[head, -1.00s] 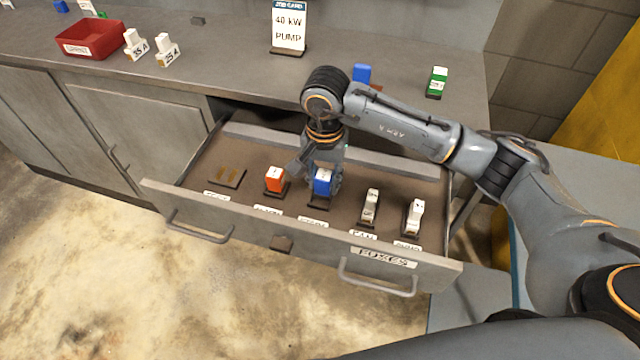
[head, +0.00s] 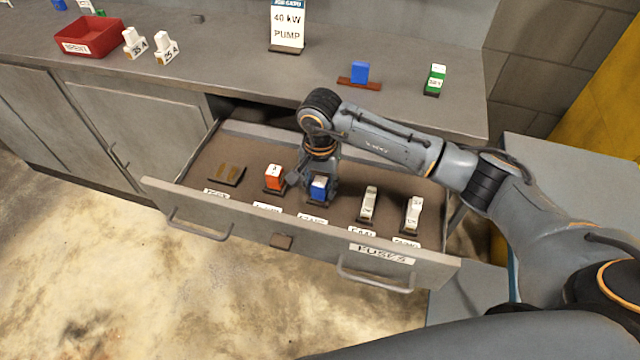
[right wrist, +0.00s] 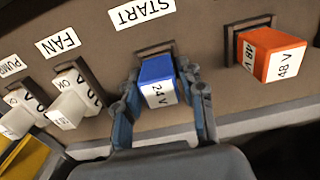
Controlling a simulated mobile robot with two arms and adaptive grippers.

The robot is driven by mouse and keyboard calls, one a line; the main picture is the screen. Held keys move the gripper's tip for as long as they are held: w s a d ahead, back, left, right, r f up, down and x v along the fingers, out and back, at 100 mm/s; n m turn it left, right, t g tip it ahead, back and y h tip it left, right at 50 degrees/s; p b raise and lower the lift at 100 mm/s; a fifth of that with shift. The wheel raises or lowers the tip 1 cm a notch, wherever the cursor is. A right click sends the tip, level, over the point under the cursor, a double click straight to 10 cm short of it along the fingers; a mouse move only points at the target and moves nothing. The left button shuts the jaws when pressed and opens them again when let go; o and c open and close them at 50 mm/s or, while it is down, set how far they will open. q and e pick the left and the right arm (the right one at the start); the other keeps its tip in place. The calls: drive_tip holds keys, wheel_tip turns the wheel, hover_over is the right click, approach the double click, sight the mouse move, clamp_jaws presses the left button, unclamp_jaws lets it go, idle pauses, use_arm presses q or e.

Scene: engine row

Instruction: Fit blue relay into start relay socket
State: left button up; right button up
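The blue relay (head: 319,187), marked 24 V in the right wrist view (right wrist: 158,84), stands upright at the start socket (right wrist: 155,49) behind the START label (right wrist: 143,12). It looks seated, but its contacts are hidden. My right gripper (head: 319,181) reaches down into the open drawer. In the right wrist view its fingers (right wrist: 159,78) stand close on both sides of the relay and appear shut on it. My left gripper is not in view.
In the drawer (head: 205,217), an orange 48 V relay (head: 273,177) and white fuses (head: 368,204) (head: 413,213) flank the relay. An empty socket (head: 227,175) is at left. On the bench are another blue block (head: 360,72), a green-and-white block (head: 435,80) and a red bin (head: 91,36).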

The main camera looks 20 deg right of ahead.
sight(320, 181)
drive_tip(key=shift+o, duration=0.7)
drive_tip(key=shift+r, duration=0.1)
drive_tip(key=shift+r, duration=0.5)
wheel_tip(320, 181, up, 11)
drive_tip(key=b, duration=0.1)
drive_tip(key=shift+r, duration=0.1)
